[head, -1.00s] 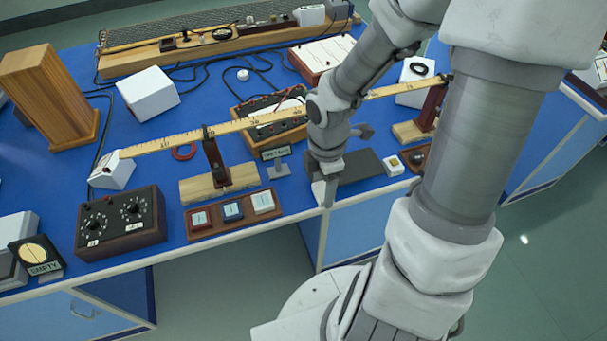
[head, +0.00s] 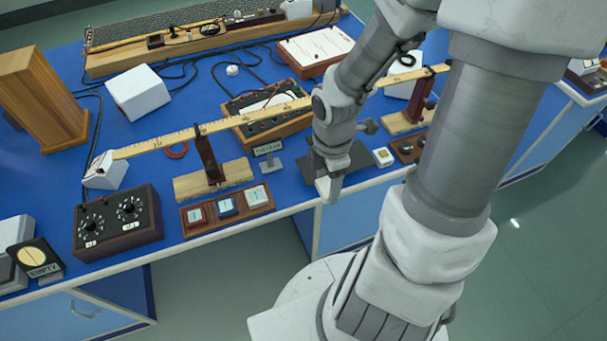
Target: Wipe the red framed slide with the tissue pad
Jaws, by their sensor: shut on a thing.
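The red framed slide (head: 197,215) lies at the left end of a low wooden tray (head: 229,220), beside a blue framed slide (head: 226,206) and a pale framed slide (head: 257,197). My gripper (head: 330,192) points down near the bench's front edge, to the right of the tray and apart from it. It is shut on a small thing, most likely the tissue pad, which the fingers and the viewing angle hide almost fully. A dark flat plate (head: 352,163) lies just behind my gripper.
A ruler beam (head: 160,143) on wooden stands runs behind the tray. A small sign (head: 268,151) stands between tray and arm. A black dial box (head: 118,221) is left of the tray. A white block with a yellow top (head: 383,157) and a knob box (head: 407,149) are to the right.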

